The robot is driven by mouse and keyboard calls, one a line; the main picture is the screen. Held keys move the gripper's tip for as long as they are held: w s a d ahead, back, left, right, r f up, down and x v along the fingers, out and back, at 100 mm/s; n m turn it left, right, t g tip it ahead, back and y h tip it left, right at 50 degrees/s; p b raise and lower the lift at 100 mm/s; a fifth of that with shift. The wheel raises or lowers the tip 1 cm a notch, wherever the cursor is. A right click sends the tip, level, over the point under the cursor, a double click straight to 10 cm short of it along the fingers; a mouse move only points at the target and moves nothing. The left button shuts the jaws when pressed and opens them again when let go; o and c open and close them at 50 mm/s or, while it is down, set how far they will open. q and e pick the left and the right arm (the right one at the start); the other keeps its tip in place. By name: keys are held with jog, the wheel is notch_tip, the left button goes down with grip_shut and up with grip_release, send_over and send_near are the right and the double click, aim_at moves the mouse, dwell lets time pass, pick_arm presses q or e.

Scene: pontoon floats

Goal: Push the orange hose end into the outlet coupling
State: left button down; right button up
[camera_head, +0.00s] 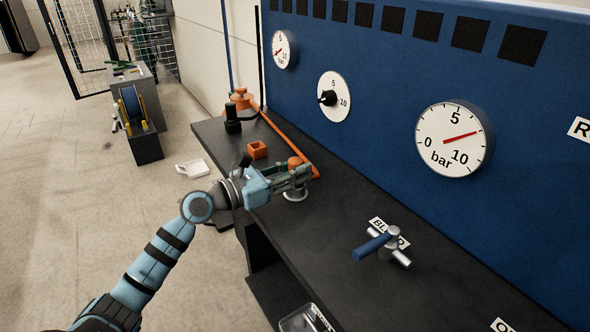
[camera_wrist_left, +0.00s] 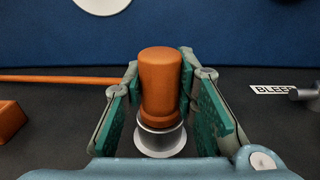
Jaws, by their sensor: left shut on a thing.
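The orange hose end (camera_head: 295,161) is an upright orange cylinder, also large in the left wrist view (camera_wrist_left: 160,75). My left gripper (camera_head: 300,177) is shut on it, with a green-padded finger on each side in the wrist view (camera_wrist_left: 163,100). The silver outlet coupling (camera_head: 297,194) stands on the bench directly below, and its ring and round base show in the wrist view (camera_wrist_left: 160,142). The hose end's lower rim meets the coupling's top; how deep it sits I cannot tell. My right gripper is not in view.
An orange hose (camera_head: 290,139) runs along the dark bench (camera_head: 350,215) beside the blue panel (camera_head: 380,120). A small orange box (camera_head: 257,150) and a black fitting (camera_head: 233,120) lie farther back. A blue-handled bleed valve (camera_head: 373,246) stands to the right.

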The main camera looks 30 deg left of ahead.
pick_arm(q)
jog(key=c, duration=1.2)
grip_release()
jog(key=v, duration=0.7)
jog(key=shift+s+a, duration=0.1)
jog(key=shift+s, duration=0.1)
